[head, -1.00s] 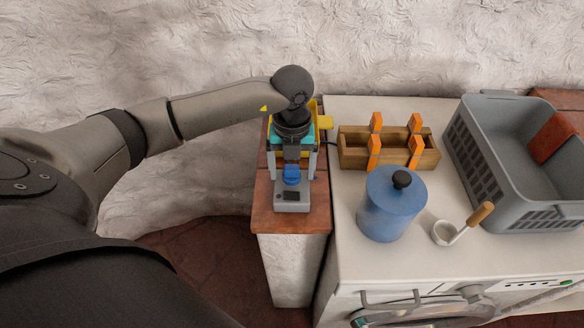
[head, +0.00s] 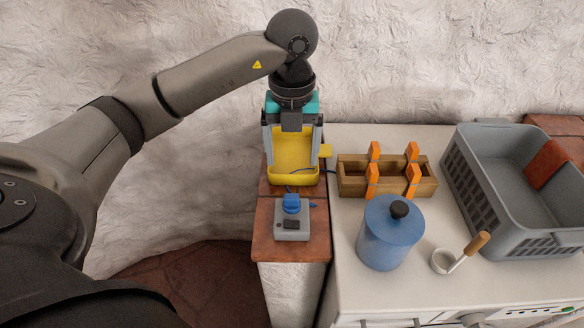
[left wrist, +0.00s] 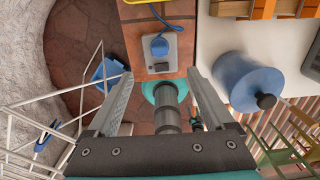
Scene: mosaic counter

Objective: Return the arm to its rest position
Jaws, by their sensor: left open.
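My left arm reaches in from the left in the head view. Its gripper (head: 292,150) points down above the narrow tiled counter, with its fingers spread and nothing seen between them. In the left wrist view the gripper (left wrist: 163,78) also shows its two fingers wide apart. A small grey device with a blue knob (head: 292,222) stands on the tiles in front of the gripper, apart from it. It also shows beyond the fingers in the left wrist view (left wrist: 158,62). My right gripper is in neither view.
A yellow tray-like holder (head: 293,172) sits just behind the device, below the gripper. To the right on the white top are a wooden box (head: 350,180) with orange pieces, a blue lidded canister (head: 388,238), a ladle (head: 462,252) and a grey basket (head: 490,195). A rough wall closes the back.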

